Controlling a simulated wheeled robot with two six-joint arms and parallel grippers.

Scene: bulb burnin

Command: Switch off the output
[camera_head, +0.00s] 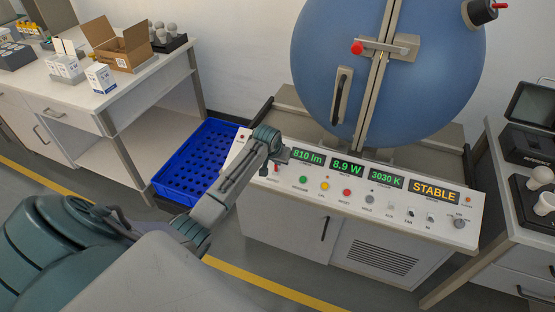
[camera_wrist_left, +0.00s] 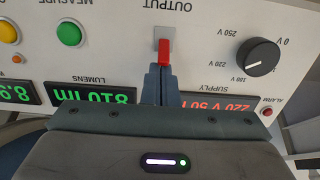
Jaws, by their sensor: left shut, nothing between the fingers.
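The control panel (camera_head: 330,197) runs across the front of the bench below the big blue sphere. In the left wrist view, which shows the panel upside down, the red OUTPUT switch lever (camera_wrist_left: 164,50) stands on a small grey plate. My left gripper (camera_head: 277,158) is at the panel's left end and hides part of it. In the left wrist view its closed, empty fingers (camera_wrist_left: 162,74) end right at the lever; I cannot tell whether they touch it. The displays are lit: 810 lm, 8.9 W, 3030 K and STABLE (camera_head: 434,192). My right gripper is not in view.
A black voltage knob (camera_wrist_left: 258,57) and the green MEASURE button (camera_wrist_left: 70,33) flank the switch. The blue sphere (camera_head: 430,80) rises behind the panel. A blue crate (camera_head: 170,190) stands on the floor at left. Side tables hold boxes (camera_head: 122,48) and bulbs (camera_head: 542,175).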

